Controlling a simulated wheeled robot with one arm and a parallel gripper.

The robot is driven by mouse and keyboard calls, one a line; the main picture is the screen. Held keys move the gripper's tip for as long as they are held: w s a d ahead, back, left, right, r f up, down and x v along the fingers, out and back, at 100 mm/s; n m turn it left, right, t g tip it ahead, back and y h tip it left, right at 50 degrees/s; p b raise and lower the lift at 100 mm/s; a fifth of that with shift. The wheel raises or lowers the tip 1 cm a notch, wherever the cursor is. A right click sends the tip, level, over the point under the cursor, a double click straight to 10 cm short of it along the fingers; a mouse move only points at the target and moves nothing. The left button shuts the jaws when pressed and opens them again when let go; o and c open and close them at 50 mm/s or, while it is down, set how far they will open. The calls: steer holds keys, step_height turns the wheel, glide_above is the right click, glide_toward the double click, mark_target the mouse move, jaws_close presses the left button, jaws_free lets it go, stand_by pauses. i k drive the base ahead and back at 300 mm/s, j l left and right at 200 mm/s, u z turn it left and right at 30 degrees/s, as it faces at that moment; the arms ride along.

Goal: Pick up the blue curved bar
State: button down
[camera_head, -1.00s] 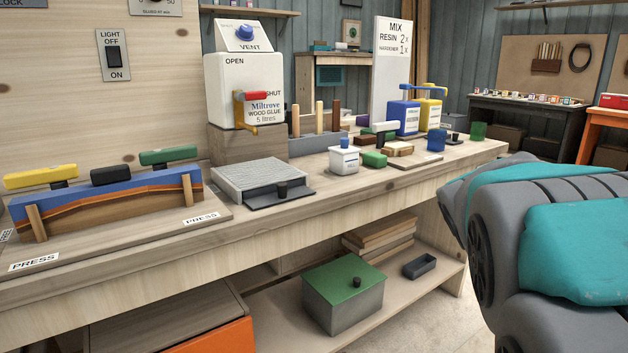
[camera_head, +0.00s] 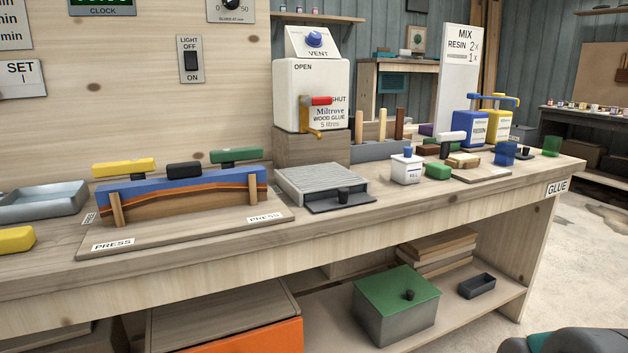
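The blue curved bar (camera_head: 180,188) lies along the top of the press (camera_head: 186,222) on the left part of the workbench. It sits over a thin orange and dark layered strip (camera_head: 188,197), with wooden posts at its ends. Yellow (camera_head: 124,166), black (camera_head: 183,170) and green (camera_head: 236,156) handled pieces stand at or behind its top edge; I cannot tell whether they touch it. My gripper is not in view. Only a dark part of my arm shows at the bottom right corner.
A grey slatted block (camera_head: 321,182) and a glue container (camera_head: 311,95) stand right of the press. A grey tray (camera_head: 42,202) and a yellow block (camera_head: 16,239) are to its left. Small pots and bottles crowd the bench's right end.

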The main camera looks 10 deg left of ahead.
mark_target(190, 174)
steer(key=u, duration=1.35)
